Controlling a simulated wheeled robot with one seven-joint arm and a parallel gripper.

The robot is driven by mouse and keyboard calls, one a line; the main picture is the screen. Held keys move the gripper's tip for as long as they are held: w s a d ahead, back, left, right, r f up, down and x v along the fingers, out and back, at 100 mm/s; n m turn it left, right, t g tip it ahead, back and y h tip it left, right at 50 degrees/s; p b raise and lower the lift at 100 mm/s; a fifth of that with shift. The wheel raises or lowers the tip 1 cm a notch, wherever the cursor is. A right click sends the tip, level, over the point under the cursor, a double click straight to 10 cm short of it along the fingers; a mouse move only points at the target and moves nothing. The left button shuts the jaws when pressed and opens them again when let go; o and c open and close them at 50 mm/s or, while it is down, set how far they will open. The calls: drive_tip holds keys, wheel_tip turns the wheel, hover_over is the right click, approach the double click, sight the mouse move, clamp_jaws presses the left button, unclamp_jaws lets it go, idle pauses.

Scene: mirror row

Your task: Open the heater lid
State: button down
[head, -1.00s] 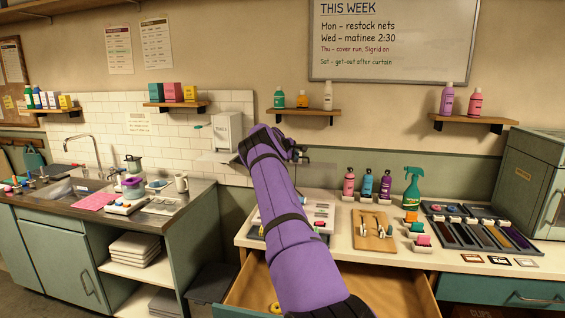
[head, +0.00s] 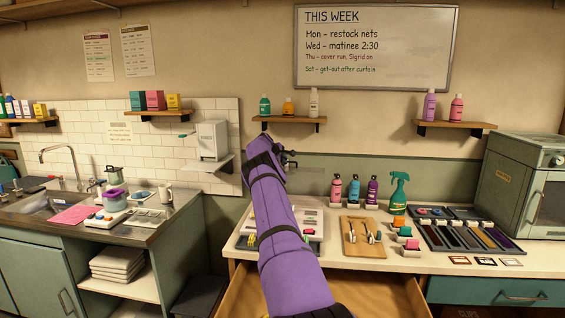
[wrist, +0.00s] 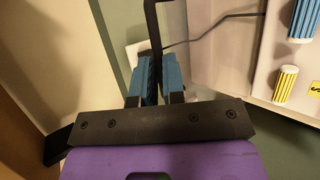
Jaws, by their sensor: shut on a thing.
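The heater (head: 312,222) is a pale low box on the counter, partly hidden behind my purple arm. The wrist view shows its pale top (wrist: 262,88) at the right, with blue and yellow ribbed rollers on it. My gripper (wrist: 156,72) has blue finger pads closed on a thin black bar (wrist: 152,25), which looks like the lid's handle. In the head view my gripper (head: 289,158) is above and behind the heater, near the wall, mostly hidden by my wrist. The lid is hard to make out, so its exact angle cannot be told.
An open wooden drawer (head: 385,296) juts out below the heater. A wooden board with tools (head: 362,252), several bottles and a green spray bottle (head: 399,192) stand to the right. A wall shelf (head: 290,119) is just above my wrist. A dark cable (wrist: 215,30) runs behind the gripper.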

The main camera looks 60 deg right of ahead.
drive_tip(key=shift+r, duration=0.3)
drive_tip(key=c, duration=1.2)
unclamp_jaws()
drive_tip(key=shift+f, duration=0.1)
drive_tip(key=shift+a, duration=0.1)
drive_tip(key=s+v, duration=0.1)
drive_tip(key=v, duration=0.9)
drive_tip(key=shift+w+a, duration=0.25)
drive_tip(key=shift+w, duration=0.25)
drive_tip(key=shift+r, duration=0.25)
